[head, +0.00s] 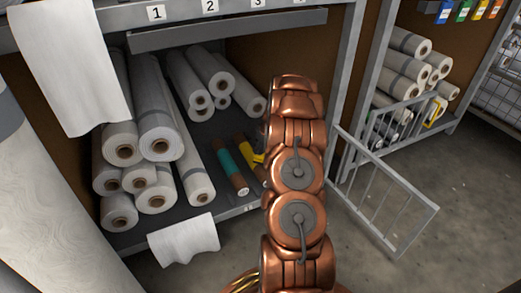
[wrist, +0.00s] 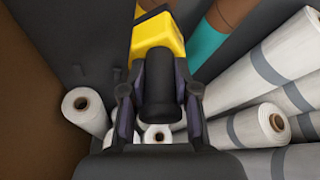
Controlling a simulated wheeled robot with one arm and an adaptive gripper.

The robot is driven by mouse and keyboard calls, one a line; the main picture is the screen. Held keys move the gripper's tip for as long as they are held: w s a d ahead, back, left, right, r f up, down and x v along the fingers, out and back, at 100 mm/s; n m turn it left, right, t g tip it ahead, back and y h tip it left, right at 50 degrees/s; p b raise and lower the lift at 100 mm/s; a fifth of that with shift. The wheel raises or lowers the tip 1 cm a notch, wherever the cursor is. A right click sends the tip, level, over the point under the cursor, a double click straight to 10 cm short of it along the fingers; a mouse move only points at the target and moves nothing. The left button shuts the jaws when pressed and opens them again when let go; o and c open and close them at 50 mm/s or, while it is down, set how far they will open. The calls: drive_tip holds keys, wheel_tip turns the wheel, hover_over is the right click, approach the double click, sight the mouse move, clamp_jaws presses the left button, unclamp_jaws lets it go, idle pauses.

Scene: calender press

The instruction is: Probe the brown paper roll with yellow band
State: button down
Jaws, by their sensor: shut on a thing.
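My gripper (wrist: 157,125) is shut on a black-handled tool (wrist: 158,85) with a yellow head (wrist: 160,32). In the wrist view the yellow head reaches up against or just in front of a brown roll surface (wrist: 150,4); I cannot tell whether they touch. In the head view the brown roll with yellow band (head: 243,141) lies on the shelf just right of the brown roll with teal band (head: 229,163). My copper arm hides my gripper and much of the yellow-banded roll there. The teal-banded roll also shows in the wrist view (wrist: 208,42).
White rolls (head: 158,143) are stacked on the left of the shelf (head: 240,209), more lie behind. A brown side wall (wrist: 32,80) stands close on the left in the wrist view. An open barred gate (head: 388,195) stands to the right. A white sheet hangs over the shelf edge (head: 185,240).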

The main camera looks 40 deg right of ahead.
drive_tip(key=shift+r+p, duration=0.6)
drive_tip(key=shift+r, duration=1.15)
idle(0.4)
